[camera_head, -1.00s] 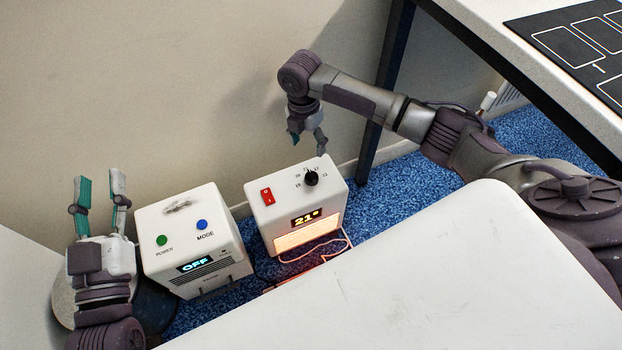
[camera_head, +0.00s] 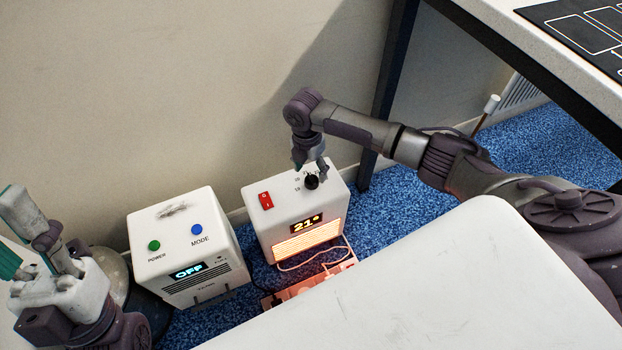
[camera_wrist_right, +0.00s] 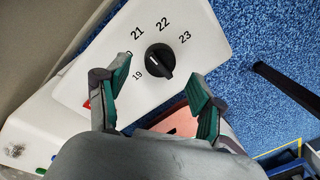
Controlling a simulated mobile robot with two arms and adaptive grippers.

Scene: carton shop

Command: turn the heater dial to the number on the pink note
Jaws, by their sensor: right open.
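The white heater (camera_head: 280,206) stands on the blue floor and its lit display (camera_head: 307,223) reads 21°. Its black dial (camera_head: 311,182) is on the top face; in the right wrist view the dial (camera_wrist_right: 160,61) is ringed by numbers, with 19, 21, 22 and 23 readable. My right gripper (camera_head: 310,168) is open above the dial. In the right wrist view its fingers (camera_wrist_right: 158,78) are apart on either side of the dial, with no clear contact. My left gripper (camera_head: 26,236) is open and empty at the far left. No pink note is visible.
A white box (camera_head: 185,240) with green and blue buttons and an OFF display stands left of the heater. A red switch (camera_head: 265,200) is beside the dial. A power strip (camera_head: 310,285) lies in front. A white tabletop (camera_head: 420,290) fills the foreground; a dark table leg (camera_head: 385,100) stands behind.

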